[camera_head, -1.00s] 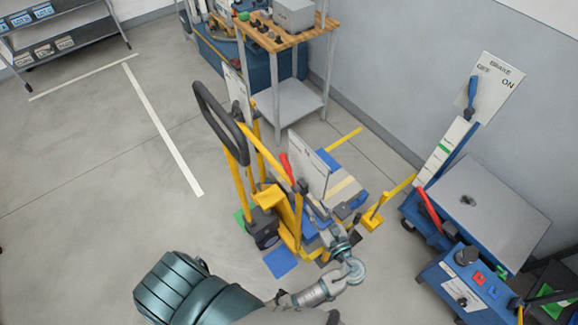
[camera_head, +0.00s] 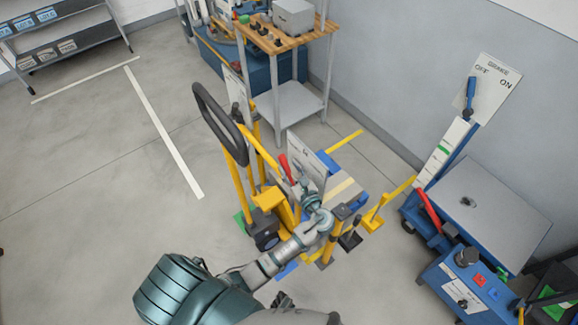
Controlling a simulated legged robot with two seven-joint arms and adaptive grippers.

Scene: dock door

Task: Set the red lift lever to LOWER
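The red lift lever (camera_head: 286,167) stands up on the yellow pallet jack (camera_head: 268,198), in front of a white label plate (camera_head: 306,163) whose writing is too small to read. My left gripper (camera_head: 307,192) is just below and to the right of the lever, over the jack and close to the plate. A gap shows between the gripper and the red part of the lever. The fingers are small and partly merge with the jack behind them, so their opening is unclear. My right gripper is outside the view.
The jack's black loop handle (camera_head: 222,125) rises left of the lever. A blue machine with a brake plate (camera_head: 488,88) and a separate red handle (camera_head: 430,212) stands at right. A wooden-topped bench (camera_head: 282,40) is behind. The floor at left is clear.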

